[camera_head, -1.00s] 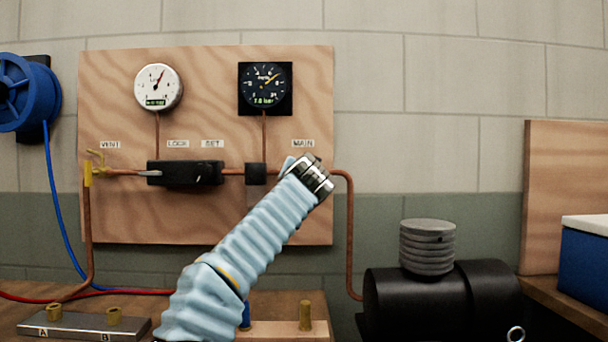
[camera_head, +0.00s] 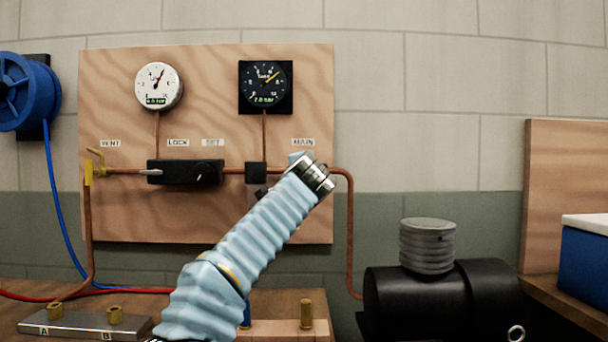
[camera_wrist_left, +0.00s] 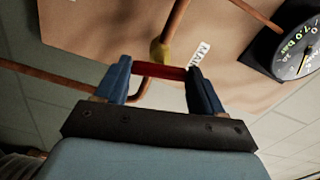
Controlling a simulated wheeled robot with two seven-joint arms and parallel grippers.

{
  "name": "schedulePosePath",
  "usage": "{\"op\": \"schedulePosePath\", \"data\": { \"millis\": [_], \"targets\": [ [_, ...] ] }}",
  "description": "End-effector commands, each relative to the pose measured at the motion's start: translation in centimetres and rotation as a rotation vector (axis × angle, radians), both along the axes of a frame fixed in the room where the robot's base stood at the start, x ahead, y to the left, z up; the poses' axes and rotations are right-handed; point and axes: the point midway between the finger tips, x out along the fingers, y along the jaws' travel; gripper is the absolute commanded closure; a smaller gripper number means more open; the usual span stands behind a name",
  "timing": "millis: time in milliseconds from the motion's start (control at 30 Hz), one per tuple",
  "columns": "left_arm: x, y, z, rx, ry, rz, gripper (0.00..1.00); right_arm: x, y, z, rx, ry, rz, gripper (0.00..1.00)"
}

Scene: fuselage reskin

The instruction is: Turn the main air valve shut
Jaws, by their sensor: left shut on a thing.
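The main valve has a red lever (camera_wrist_left: 172,73) and a yellow body (camera_wrist_left: 160,50) on a copper pipe, close to the MAIN label (camera_wrist_left: 201,53) in the left wrist view. My left gripper (camera_wrist_left: 160,82) has its blue fingers on the two ends of the red lever and is shut on it. In the head view my left arm reaches up to the board below the MAIN label (camera_head: 303,142), and its wrist hides the valve and the fingers. My right gripper is not in view.
The wooden board (camera_head: 210,220) carries a white gauge (camera_head: 158,86), a dark gauge (camera_head: 265,87), a black regulator (camera_head: 185,172) and copper pipes. A yellow vent valve (camera_head: 95,160) is at its left. A black compressor (camera_head: 415,305) stands at lower right.

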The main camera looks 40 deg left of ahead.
Motion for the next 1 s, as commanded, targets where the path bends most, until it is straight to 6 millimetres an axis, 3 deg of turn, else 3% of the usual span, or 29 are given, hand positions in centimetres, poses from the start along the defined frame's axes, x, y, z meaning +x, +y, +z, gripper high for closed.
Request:
{"op": "schedulePosePath", "data": {
  "millis": [400,967,1000],
  "targets": [
    [0.1,-0.11,-0.07,0.153,0.129,-0.003,0.62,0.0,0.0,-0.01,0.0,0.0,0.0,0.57],
    [0.13,-0.14,-0.15,0.177,0.153,-0.004,0.62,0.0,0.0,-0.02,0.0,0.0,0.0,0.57],
    [0.14,-0.14,-0.15,0.177,0.153,-0.004,0.31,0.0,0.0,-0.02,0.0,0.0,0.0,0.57]
  ]
}}
